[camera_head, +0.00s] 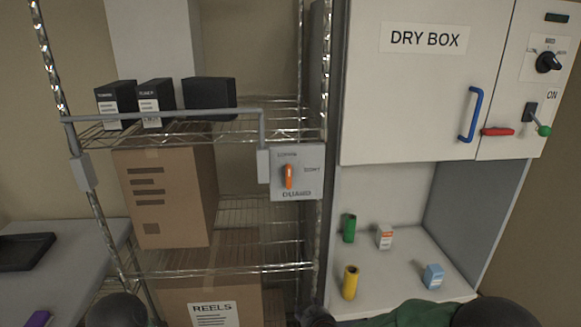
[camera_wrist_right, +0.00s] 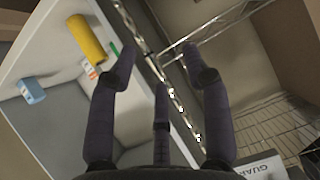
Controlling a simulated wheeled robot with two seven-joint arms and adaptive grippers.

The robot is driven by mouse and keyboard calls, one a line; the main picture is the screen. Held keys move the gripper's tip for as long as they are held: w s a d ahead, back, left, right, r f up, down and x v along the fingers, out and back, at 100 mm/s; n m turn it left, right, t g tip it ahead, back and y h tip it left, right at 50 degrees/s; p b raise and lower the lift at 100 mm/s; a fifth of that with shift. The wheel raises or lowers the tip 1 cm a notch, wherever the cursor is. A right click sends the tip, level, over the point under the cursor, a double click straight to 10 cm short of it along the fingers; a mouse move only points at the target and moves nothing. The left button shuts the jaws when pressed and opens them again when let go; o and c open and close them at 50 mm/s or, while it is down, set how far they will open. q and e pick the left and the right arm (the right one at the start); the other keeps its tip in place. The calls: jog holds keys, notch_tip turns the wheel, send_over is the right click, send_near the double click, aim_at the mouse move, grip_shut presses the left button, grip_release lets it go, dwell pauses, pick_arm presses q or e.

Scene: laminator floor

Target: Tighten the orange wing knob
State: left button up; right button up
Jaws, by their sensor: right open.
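The orange wing knob (camera_head: 288,177) sits on a grey guard panel (camera_head: 311,158) fixed at the right end of the wire shelf, its wing close to upright. The panel has lettering above, beside and below the knob. My right gripper (camera_head: 316,317) shows only as a dark shape at the bottom edge of the head view, well below the knob. In the wrist view its dark fingers (camera_wrist_right: 158,65) are spread, with nothing between them. A corner of the guard panel (camera_wrist_right: 262,168) shows at the bottom right there; the knob is not visible. My left gripper is out of view.
The wire rack (camera_head: 240,268) holds black boxes (camera_head: 210,95) and a cardboard carton (camera_head: 166,195). A grey bar (camera_head: 180,114) crosses its front. The dry box (camera_head: 420,95) is at right; below it, green (camera_head: 349,228) and yellow (camera_head: 350,283) cylinders and small cartons stand on a white surface.

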jog(key=w+a+r+t+p, duration=0.1)
jog(key=a+r+t+p, duration=0.1)
jog(key=r, duration=1)
jog(key=w+a+r+t+p, duration=0.1)
jog(key=w+r+t+p, duration=0.15)
jog(key=r, duration=0.85)
jog(key=t+p, duration=0.2)
jog(key=p, duration=0.1)
send_near(291, 179)
jog(key=shift+h, duration=0.3)
jog(key=w, duration=0.3)
jog(key=w+a+p, duration=0.1)
jog(key=w, duration=0.3)
jog(key=w+p, duration=0.1)
jog(key=w, duration=0.3)
jog(key=shift+w+a+r, duration=0.1)
jog(key=shift+a, duration=0.1)
jog(key=c, duration=1)
